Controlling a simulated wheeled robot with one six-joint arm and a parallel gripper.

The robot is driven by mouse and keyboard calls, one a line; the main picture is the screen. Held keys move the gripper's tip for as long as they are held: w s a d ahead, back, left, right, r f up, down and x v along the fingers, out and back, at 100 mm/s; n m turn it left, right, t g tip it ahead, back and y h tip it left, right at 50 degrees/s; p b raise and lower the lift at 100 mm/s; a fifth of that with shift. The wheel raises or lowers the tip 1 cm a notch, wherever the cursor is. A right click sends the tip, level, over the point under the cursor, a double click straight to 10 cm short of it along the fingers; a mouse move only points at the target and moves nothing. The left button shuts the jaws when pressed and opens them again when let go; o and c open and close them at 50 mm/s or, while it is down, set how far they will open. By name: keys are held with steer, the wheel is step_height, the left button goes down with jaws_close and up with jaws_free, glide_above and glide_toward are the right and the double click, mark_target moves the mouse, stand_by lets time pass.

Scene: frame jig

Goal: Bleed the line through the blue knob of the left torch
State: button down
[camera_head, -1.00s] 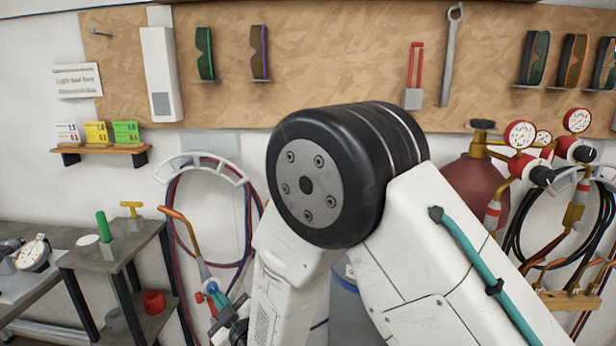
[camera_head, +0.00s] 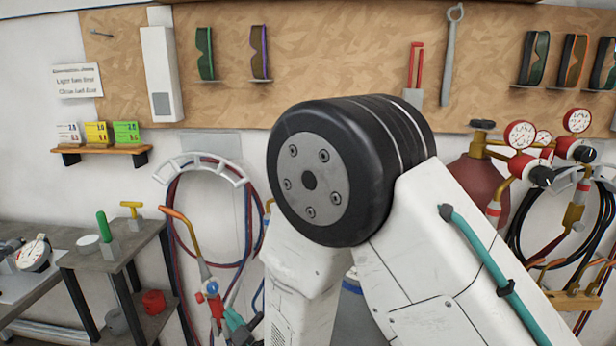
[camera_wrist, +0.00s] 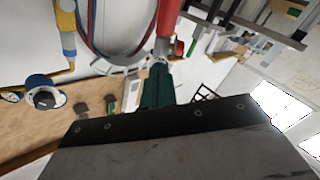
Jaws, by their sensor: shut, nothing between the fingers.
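The left torch (camera_head: 188,236) hangs with its brass tube up, left of my arm in the head view. Its blue knob (camera_head: 212,288) shows near its lower body, with a red part beside it. My gripper (camera_head: 230,314) shows teal fingers just right of and below the blue knob; I cannot tell whether they touch the torch. In the wrist view my gripper (camera_wrist: 158,67) is shut and empty, its teal fingers pointing at the lower end of a large red cylinder (camera_wrist: 169,16). I cannot tell which fitting this is. My arm hides part of the area right of the torch.
Hoses loop on a white hanger (camera_head: 205,165) behind the torch. A grey stand (camera_head: 85,258) with small tools is left of it. A dark red cylinder (camera_head: 475,182) with gauges stands right of my arm. A blue-rimmed round fitting (camera_wrist: 42,98) shows in the wrist view.

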steer(key=shift+w+d+r+x, duration=0.1)
steer(key=shift+x, duration=0.85)
steer(key=shift+w+d+r+x, duration=0.1)
steer(key=shift+x, duration=0.9)
steer(key=shift+w+d+r+x, duration=0.1)
steer(key=shift+x, duration=0.85)
steer(key=shift+s+a+r, duration=0.15)
steer(key=shift+a+r, duration=0.05)
steer(key=shift+r, duration=0.05)
steer(key=shift+f, duration=0.1)
steer(key=v, duration=0.6)
steer(key=shift+d+f, duration=0.2)
steer(key=shift+f, duration=0.1)
